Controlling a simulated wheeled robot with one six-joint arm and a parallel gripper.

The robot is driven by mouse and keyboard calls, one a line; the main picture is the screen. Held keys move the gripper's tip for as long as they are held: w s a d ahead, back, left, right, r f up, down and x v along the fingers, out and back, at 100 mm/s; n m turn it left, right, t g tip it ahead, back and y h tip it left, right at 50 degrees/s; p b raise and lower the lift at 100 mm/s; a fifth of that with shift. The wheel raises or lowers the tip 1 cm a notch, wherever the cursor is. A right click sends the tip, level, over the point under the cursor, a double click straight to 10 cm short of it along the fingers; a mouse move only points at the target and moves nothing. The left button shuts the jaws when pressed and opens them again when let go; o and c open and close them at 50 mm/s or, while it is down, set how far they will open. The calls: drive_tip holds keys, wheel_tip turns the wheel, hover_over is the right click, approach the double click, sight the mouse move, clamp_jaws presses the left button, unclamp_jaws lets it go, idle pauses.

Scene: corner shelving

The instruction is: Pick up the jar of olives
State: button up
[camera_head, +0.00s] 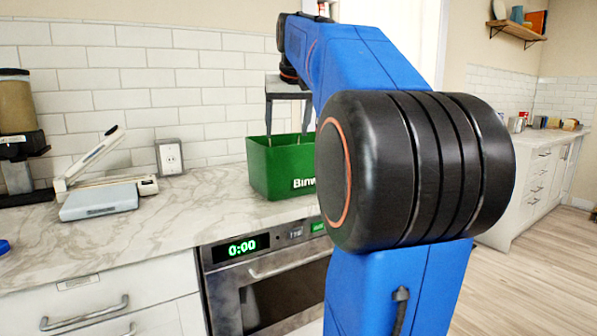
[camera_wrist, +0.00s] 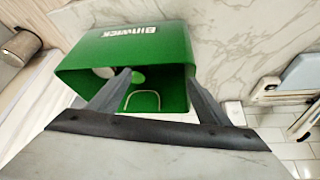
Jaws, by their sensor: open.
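A green bin (camera_head: 275,168) lettered "Binw…" stands on the counter, partly hidden by my arm in the head view. The wrist view looks into this bin (camera_wrist: 85,60), lettered "Binwick". Inside are a pale round thing (camera_wrist: 104,72), a small green round thing (camera_wrist: 138,77) and a thin pale loop (camera_wrist: 143,93). I cannot tell whether any of these is the jar of olives; no jar is clearly seen. My gripper (camera_head: 287,125) is open and points down at the bin's opening. In the wrist view, its fingers (camera_wrist: 158,76) are spread with nothing visibly held between them.
A grey scale-like device (camera_head: 98,200) with a raised arm and a grinder-like appliance (camera_head: 17,130) stand left on the marble counter (camera_head: 190,213). A wall outlet (camera_head: 170,157) is behind. An oven (camera_head: 265,270) is below the bin. Bare counter lies left of the bin.

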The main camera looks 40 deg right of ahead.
drive_tip(key=d+r, duration=0.3)
drive_tip(key=d, duration=0.3)
drive_tip(key=shift+m+h, duration=0.3)
drive_tip(key=shift+m, duration=0.1)
drive_tip(key=x, duration=1.2)
drive_tip(key=shift+w+a+r, duration=0.1)
drive_tip(key=shift+w, duration=0.1)
drive_tip(key=shift+s+x, duration=0.1)
drive_tip(key=shift+x, duration=1.2)
drive_tip(key=shift+s+x, duration=0.15)
drive_tip(key=shift+x, duration=1.2)
drive_tip(key=c, duration=1.5)
